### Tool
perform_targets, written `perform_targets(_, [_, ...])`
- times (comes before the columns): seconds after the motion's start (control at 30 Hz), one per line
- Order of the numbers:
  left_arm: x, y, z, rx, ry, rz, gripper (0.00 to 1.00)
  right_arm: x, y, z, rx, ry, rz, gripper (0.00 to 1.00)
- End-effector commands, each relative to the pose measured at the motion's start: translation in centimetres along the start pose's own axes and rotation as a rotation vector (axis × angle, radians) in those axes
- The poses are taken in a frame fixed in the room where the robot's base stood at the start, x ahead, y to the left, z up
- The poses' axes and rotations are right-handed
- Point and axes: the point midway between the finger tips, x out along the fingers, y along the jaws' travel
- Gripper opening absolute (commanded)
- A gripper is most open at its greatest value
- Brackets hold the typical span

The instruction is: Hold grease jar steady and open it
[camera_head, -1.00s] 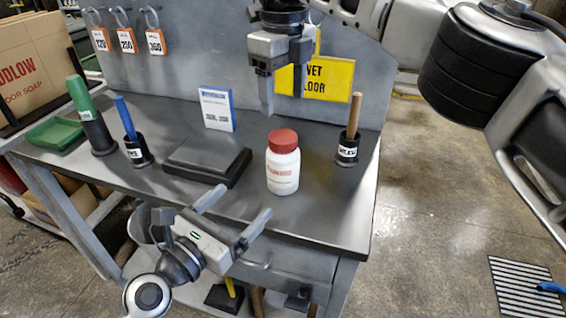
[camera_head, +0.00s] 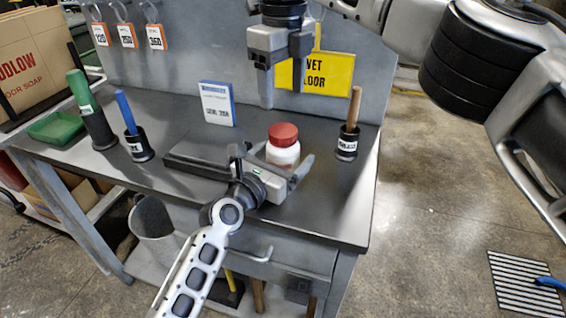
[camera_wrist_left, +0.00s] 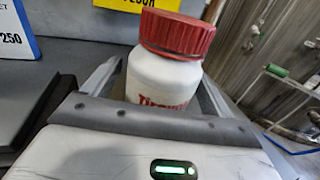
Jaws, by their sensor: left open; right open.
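The grease jar (camera_head: 285,153) is a white bottle with a red ribbed lid (camera_head: 283,134). It stands upright on the dark bench top, its lower part hidden by my left gripper in the head view. My left gripper (camera_head: 283,162) is open and low, with one finger on each side of the jar. In the left wrist view the jar (camera_wrist_left: 163,82) stands between the two fingers; whether they touch it I cannot tell. The red lid (camera_wrist_left: 177,34) is on the jar. My right gripper (camera_head: 283,92) is open and empty, pointing down above and behind the lid.
A black pad (camera_head: 200,152) lies left of the jar. A blue-and-white box (camera_head: 217,104) stands behind it. A black holder with a wooden handle (camera_head: 348,140) stands to the right. Blue (camera_head: 130,125) and green (camera_head: 88,108) handled tools stand left. The bench's right front is clear.

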Motion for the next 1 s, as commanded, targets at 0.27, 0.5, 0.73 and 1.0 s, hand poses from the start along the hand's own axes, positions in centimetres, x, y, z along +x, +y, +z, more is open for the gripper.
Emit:
perform_targets(0.27, [0.22,-0.01,0.01,0.0,0.0,0.0,0.85,0.0,0.01,0.0,0.0,0.0,0.0,0.67])
perform_targets(0.5, [0.19,0.0,0.01,-0.001,0.0,0.0,0.27,0.0,0.01,0.0,0.0,0.0,0.0,0.67])
perform_targets(0.73, [0.18,0.01,0.0,-0.001,0.0,0.0,0.0,0.0,0.01,0.01,0.078,0.0,0.0,0.67])
perform_targets(1.0, [0.17,0.02,-0.01,0.0,0.0,0.0,0.0,0.02,0.01,0.0,0.628,0.0,0.0,0.67])
